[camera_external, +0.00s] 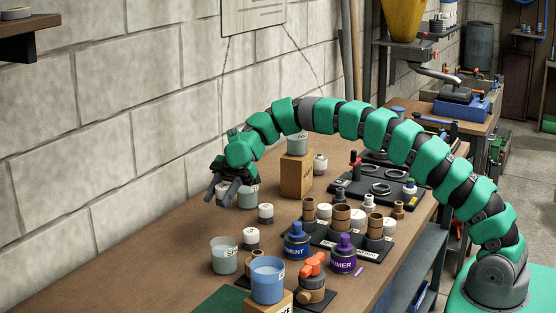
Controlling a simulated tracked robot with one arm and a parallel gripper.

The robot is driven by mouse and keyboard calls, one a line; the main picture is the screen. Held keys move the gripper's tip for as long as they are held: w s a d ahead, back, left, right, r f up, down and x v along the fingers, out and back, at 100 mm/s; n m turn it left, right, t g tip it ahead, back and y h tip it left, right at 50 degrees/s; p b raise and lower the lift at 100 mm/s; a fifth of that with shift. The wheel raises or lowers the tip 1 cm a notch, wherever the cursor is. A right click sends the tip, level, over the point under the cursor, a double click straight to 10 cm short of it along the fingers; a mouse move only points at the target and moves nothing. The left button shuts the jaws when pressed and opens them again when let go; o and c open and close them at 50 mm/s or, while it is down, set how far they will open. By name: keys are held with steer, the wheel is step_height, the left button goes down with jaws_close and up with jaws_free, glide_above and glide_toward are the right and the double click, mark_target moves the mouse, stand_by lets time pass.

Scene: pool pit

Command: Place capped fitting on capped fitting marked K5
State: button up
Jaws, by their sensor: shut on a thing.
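My gripper (222,193) is at the left end of the arm, over the far-left part of the bench near the wall. It is shut on a small pale capped fitting (222,198), mostly hidden by the dark fingers. Several other white-topped capped fittings stand on the bench: one at front right of the gripper (265,212), one nearer the front (251,238), and one beside the wooden block (320,164). Their markings are too small to read, so I cannot tell which is K5. Whether the held fitting touches anything below is unclear.
A pale cup (250,198) stands just right of the gripper. A wooden block (296,178) bears another cup. A black rack (345,240) holds brown and white fittings. Blue (297,243) and purple (343,256) containers, a clear cup (224,258) and blue cup (268,280) stand in front.

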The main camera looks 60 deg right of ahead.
step_height(320, 180, up, 3)
steer(key=b, duration=0.3)
glide_above(248, 233)
steer(key=shift+n+g, duration=0.3)
steer(key=shift+a+f, duration=0.1)
steer(key=shift+f, duration=4.9)
steer(key=shift+f+b, duration=0.15)
steer(key=shift+b, duration=0.2)
steer(key=o, duration=1)
steer(key=shift+r+p, duration=0.25)
steer(key=shift+p, duration=0.05)
steer(key=v, duration=1.2)
steer(key=shift+f, duration=0.25)
